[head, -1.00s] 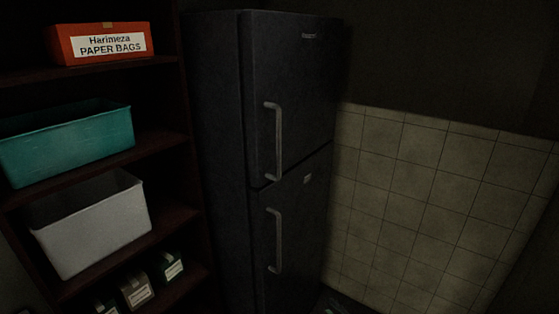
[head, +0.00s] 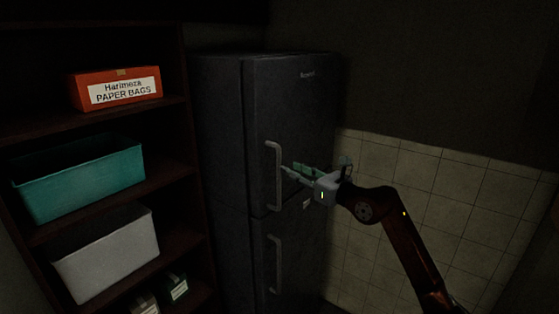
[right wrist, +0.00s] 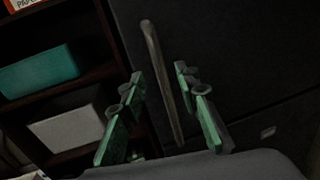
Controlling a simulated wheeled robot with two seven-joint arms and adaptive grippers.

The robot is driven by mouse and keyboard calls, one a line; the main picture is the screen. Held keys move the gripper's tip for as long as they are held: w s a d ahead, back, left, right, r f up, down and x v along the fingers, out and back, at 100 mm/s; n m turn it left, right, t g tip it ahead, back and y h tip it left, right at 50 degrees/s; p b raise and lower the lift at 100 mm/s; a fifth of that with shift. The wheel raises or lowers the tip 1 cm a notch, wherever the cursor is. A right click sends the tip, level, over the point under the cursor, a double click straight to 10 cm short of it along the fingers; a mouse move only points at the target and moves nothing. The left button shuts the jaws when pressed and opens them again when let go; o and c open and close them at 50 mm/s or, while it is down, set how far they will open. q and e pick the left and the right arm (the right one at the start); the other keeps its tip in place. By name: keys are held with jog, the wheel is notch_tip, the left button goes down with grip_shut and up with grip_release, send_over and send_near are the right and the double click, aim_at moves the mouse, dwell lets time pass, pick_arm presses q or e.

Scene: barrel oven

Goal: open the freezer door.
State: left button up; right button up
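A dark fridge-freezer (head: 300,110) stands in the corner with two shut doors, one above the other. The upper door has a long vertical grey handle (head: 277,175) on its left side, and the lower door has a similar handle (head: 275,263). My right gripper (head: 288,170) is just right of the upper handle. In the right wrist view the gripper (right wrist: 157,85) is open, its green-padded fingers on either side of the upper handle (right wrist: 163,80). No contact with the handle is visible. My left gripper is not in view.
A dark shelf unit (head: 160,115) stands to the left, close to the fridge. It holds an orange paper bags box (head: 115,88), a teal bin (head: 80,178) and a white bin (head: 105,255). A tiled wall (head: 450,205) is on the right.

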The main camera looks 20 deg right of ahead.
aim_at(280, 164)
jog(key=p+x, duration=0.1)
jog(key=x, duration=0.4)
jog(key=shift+w+a+p, duration=0.2)
jog(key=shift+w+p, duration=0.05)
jog(key=shift+p, duration=0.05)
jog(key=shift+w+a+f, duration=0.1)
jog(key=shift+w+a, duration=0.15)
jog(key=shift+w, duration=0.45)
jog(key=shift+c, duration=0.2)
grip_shut()
